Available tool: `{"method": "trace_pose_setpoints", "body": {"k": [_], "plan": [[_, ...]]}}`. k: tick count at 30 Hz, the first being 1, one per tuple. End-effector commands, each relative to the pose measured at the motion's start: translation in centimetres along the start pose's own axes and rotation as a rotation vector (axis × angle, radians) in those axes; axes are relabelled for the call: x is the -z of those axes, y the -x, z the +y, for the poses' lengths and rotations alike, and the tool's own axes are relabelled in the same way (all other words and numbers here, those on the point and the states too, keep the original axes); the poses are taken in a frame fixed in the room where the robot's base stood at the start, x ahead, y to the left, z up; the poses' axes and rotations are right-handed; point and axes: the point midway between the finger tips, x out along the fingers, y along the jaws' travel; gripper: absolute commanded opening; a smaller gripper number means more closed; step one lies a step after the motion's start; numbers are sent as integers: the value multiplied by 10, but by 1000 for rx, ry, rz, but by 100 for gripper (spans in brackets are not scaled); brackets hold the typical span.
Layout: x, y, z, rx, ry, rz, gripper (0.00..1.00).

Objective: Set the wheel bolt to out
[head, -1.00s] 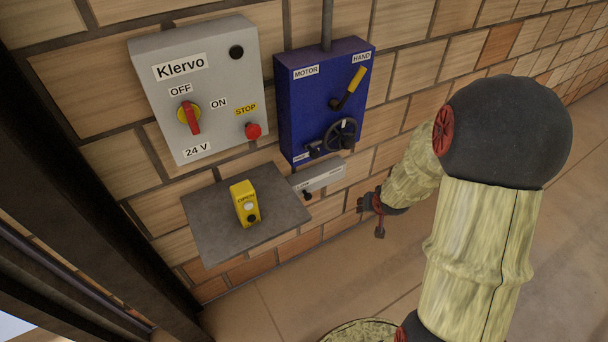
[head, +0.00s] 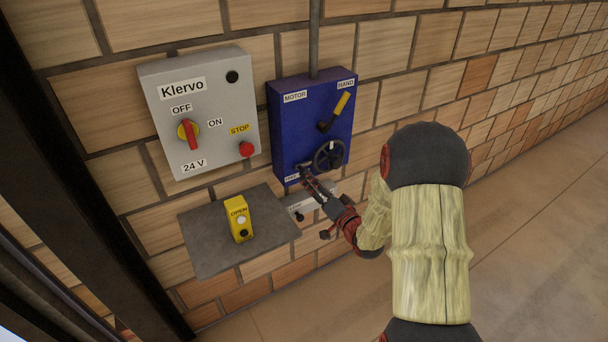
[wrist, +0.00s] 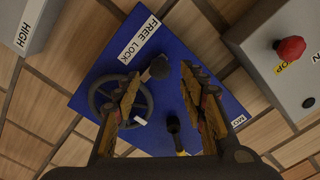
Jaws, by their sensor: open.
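The wheel bolt (wrist: 157,68) is a dark round-ended knob on the lower front of the blue box (head: 287,112). In the wrist view it lies beside the black handwheel (wrist: 146,105) and next to a white FREE LOCK label (wrist: 138,41). My gripper (wrist: 160,78) is open, with one fingertip on each side of the bolt in that view. Whether the fingers touch it I cannot tell. In the head view my gripper (head: 307,176) is at the box's lower left corner and largely hides the bolt. The handwheel also shows there (head: 329,154).
A yellow-handled lever (head: 339,106) sits above the handwheel. A grey Klervo cabinet (head: 213,100) with a red switch and stop button is at left. A yellow button box (head: 239,219) stands on a grey shelf (head: 201,243). A small grey switch box (head: 322,197) is below my gripper.

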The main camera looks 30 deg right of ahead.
Motion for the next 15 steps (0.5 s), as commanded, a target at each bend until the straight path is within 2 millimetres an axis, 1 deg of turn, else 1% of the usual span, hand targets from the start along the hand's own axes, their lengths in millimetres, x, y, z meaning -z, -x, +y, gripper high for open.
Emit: {"method": "trace_pose_setpoints", "body": {"k": [1,6,12,15], "plan": [[-2,-9,0,3,1,-1,42],[-2,-35,0,2,2,-1,42],[-1,-54,0,0,2,-1,42],[-1,-58,0,-1,2,-1,42]]}}
